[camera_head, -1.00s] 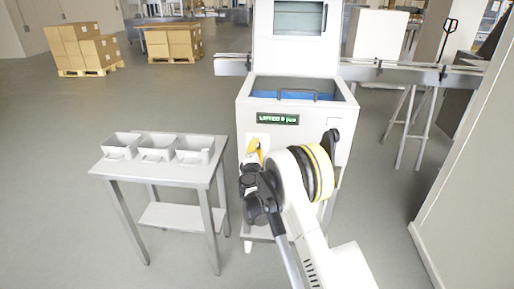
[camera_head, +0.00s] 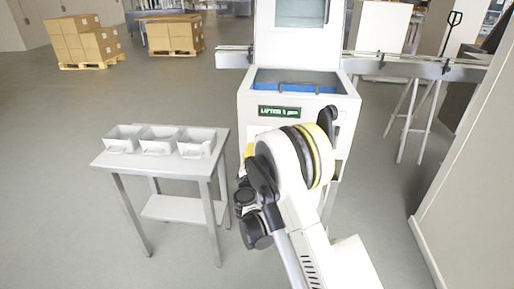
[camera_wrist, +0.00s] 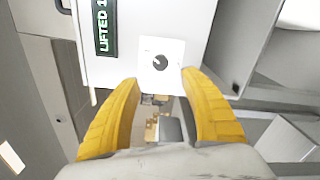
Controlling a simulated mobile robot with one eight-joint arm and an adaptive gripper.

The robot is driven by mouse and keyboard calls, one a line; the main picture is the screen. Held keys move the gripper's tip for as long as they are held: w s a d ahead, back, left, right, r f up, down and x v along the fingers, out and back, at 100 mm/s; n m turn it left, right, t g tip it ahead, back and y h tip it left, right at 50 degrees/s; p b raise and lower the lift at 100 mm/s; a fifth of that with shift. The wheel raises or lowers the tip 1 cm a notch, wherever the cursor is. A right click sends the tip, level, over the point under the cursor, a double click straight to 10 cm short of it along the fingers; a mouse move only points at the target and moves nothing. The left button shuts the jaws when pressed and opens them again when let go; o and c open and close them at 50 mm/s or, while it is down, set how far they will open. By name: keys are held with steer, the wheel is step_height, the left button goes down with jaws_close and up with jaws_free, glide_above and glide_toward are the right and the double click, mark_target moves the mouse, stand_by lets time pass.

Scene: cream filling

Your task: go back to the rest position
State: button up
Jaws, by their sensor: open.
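My gripper (camera_wrist: 158,105) shows in the wrist view as two yellow fingers, spread apart with nothing between them. Beyond the fingertips is the white front of a machine, with a dark rotary knob (camera_wrist: 160,62) on a pale plate and a green-lettered display (camera_wrist: 106,27) beside it. In the head view my arm reaches up in front of the machine (camera_head: 350,105). The fingers are mostly hidden there; only a bit of yellow shows at the arm's left side.
A metal table (camera_head: 216,150) with three grey bins (camera_head: 158,146) stands left of the machine. A conveyor (camera_head: 415,68) runs behind it to the right. A beige wall or panel (camera_head: 470,190) closes the right side. Stacked boxes (camera_head: 85,42) stand far left. The floor at left is open.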

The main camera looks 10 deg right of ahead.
steer(key=shift+s+a, duration=0.15)
steer(key=shift+s, duration=0.5)
steer(key=s+d+r+m+g, duration=0.6)
steer(key=s+d+r+m, duration=0.35)
steer(key=s+r, duration=0.4)
steer(key=s+a+f+m+g+y, duration=0.1)
steer(key=s+a+m+y, duration=0.1)
steer(key=s, duration=0.7)
steer(key=s+a+m+g+y, duration=0.1)
steer(key=s+a+m, duration=0.1)
steer(key=s, duration=0.8)
steer(key=s+a+f+m+g+y, duration=0.1)
steer(key=s+m, duration=0.3)
steer(key=s, duration=0.6)
steer(key=shift+a+f+g+y, duration=0.3)
steer(key=shift+a+g+y, duration=0.25)
steer(key=shift+y, duration=0.25)
steer(key=shift+d+m, duration=0.1)
steer(key=shift+m, duration=0.15)
